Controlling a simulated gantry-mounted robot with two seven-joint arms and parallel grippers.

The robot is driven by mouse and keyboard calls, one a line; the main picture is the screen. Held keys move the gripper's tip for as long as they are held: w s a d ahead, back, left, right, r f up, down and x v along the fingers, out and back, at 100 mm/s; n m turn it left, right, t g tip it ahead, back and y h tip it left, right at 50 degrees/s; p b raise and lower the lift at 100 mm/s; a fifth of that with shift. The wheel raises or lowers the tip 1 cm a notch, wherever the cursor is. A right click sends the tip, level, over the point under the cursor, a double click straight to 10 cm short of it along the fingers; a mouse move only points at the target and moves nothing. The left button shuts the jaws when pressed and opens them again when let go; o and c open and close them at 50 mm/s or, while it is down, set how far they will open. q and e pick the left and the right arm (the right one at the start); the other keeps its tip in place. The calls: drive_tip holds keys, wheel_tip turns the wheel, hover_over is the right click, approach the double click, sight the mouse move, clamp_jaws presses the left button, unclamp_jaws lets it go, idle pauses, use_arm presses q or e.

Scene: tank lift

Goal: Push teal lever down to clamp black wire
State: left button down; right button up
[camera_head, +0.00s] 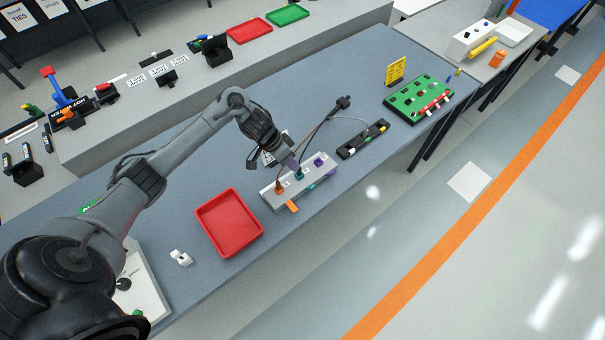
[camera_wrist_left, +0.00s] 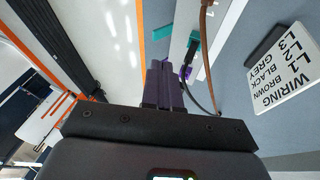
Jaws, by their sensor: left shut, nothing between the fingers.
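The grey terminal block (camera_head: 270,200) lies on the bench with orange, teal and purple parts along it. The teal lever (camera_head: 312,186) sticks out at its front side, beside an orange tab (camera_head: 292,207). Teal also shows in the left wrist view (camera_wrist_left: 190,46). My left gripper (camera_head: 296,168) is just above the block near its teal part; its purple fingers (camera_wrist_left: 162,85) are shut and empty. The black wire (camera_wrist_left: 187,70) runs close beside the fingers, with a brown wire (camera_wrist_left: 204,50) to its right. Whether the fingertips touch the lever cannot be told. My right gripper is not in view.
A red tray (camera_head: 229,222) lies left of the block, with a small white part (camera_head: 181,257) near it. A black strip (camera_head: 362,139) lies to the right. A wiring sign (camera_wrist_left: 285,72) stands behind. A cable plug (camera_head: 342,102) and a green board (camera_head: 400,102) lie farther back.

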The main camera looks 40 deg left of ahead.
use_arm(q)
hover_over(312, 185)
drive_tip(key=s+a, duration=0.1)
drive_tip(key=s, duration=0.1)
wheel_tip(312, 185, down, 9)
drive_tip(key=shift+w+r, duration=0.15)
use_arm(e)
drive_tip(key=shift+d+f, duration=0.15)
